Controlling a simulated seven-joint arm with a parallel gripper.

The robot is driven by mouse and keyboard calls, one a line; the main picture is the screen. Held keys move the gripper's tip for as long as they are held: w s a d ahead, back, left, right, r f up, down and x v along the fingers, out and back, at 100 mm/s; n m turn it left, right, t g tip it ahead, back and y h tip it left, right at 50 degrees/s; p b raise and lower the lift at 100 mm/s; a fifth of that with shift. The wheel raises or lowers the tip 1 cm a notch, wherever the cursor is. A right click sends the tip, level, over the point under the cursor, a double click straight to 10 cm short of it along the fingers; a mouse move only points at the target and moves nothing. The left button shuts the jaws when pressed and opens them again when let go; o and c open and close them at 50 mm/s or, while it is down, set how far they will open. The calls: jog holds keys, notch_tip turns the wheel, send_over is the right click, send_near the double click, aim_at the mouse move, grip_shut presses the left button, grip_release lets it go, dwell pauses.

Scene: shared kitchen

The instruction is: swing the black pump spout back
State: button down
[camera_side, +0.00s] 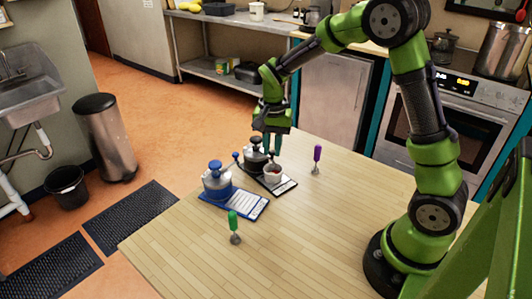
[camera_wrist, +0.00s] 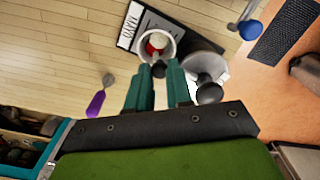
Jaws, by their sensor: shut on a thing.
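The black pump (camera_side: 256,158) stands on a black tray (camera_side: 289,185) with a white label, near the middle of the table. In the wrist view its grey domed body (camera_wrist: 195,62) and dark top knob (camera_wrist: 209,93) are right of my fingers. My gripper (camera_side: 274,151) points down beside the pump, above a white cup (camera_side: 272,175) with something red inside. In the wrist view my teal fingers (camera_wrist: 159,68) are shut on the small black knob of the spout (camera_wrist: 158,71), at the rim of the cup (camera_wrist: 168,38). The spout's arm is mostly hidden.
A purple-handled tool (camera_side: 317,155) and a green-handled tool (camera_side: 233,224) stand on the table. The table's right side is clear.

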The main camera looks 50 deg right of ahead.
jog(key=shift+d, duration=0.1)
jog(key=d+n, duration=0.2)
jog(key=n, duration=0.1)
jog(key=shift+n, duration=0.3)
jog(key=w+d+n, duration=0.4)
jog(key=d+n, duration=0.1)
jog(key=n, duration=0.6)
jog(key=shift+d+n, duration=0.15)
jog(key=shift+n, duration=0.15)
dwell(0.5)
jog(key=c, duration=1)
grip_release()
